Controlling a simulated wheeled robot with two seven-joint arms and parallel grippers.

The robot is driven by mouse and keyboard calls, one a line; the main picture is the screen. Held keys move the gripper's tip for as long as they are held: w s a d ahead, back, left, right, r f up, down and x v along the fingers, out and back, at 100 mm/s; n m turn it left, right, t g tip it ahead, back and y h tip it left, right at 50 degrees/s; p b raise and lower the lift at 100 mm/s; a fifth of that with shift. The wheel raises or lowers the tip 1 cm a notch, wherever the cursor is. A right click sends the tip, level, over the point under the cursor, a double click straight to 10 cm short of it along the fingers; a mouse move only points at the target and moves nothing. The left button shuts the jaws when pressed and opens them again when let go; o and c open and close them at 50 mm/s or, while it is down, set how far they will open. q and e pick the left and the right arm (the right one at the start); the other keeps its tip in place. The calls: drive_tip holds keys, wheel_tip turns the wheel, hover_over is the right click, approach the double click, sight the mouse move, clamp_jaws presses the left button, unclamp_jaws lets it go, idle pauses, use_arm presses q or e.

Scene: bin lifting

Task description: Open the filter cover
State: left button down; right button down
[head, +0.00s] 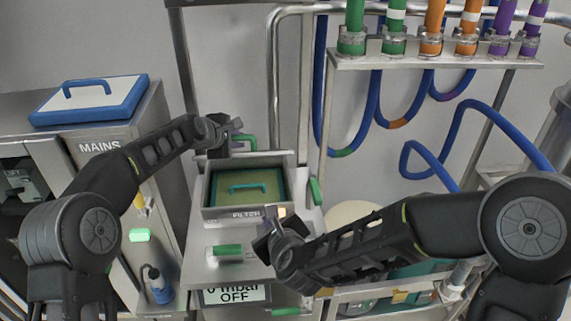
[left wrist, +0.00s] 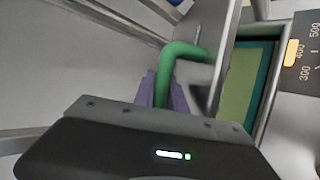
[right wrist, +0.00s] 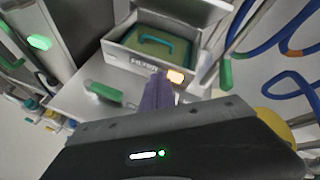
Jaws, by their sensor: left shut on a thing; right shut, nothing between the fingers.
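The filter box (head: 208,213) is an open metal housing, marked FILTER, on the machine in the head view. A green-yellow filter (head: 240,200) with a teal handle lies inside, also seen in the right wrist view (right wrist: 150,45). The cover (head: 250,160) stands raised at the back of the box. My left gripper (head: 236,136) is shut on the green cover handle (head: 247,139); the left wrist view shows the handle (left wrist: 182,52) between purple fingers. My right gripper (head: 274,218) is shut and empty near the box's front right corner, by an orange-lit button (right wrist: 175,76).
A blue and white lid (head: 85,112) lies on the MAINS cabinet at left. A green handle (head: 228,249) sits in front of the box and another green lever (head: 315,190) to its right. Pipes and blue hoses (head: 365,110) fill the right.

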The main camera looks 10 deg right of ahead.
drive_tip(key=w+d+r+m+t+h, duration=0.1)
drive_tip(key=w+d+r+m+h, duration=0.1)
drive_tip(key=d+r+m, duration=0.3)
drive_tip(key=shift+w+d+r+m+t, duration=0.2)
drive_tip(key=shift+r+m+t, duration=0.15)
drive_tip(key=shift+m, duration=0.85)
use_arm(q)
drive_tip(key=shift+f, duration=0.1)
use_arm(e)
drive_tip(key=shift+a, duration=0.1)
use_arm(q)
drive_tip(key=shift+a, duration=0.1)
use_arm(e)
drive_tip(key=w, duration=1.1)
drive_tip(key=shift+w, duration=0.3)
drive_tip(key=shift+f, duration=0.1)
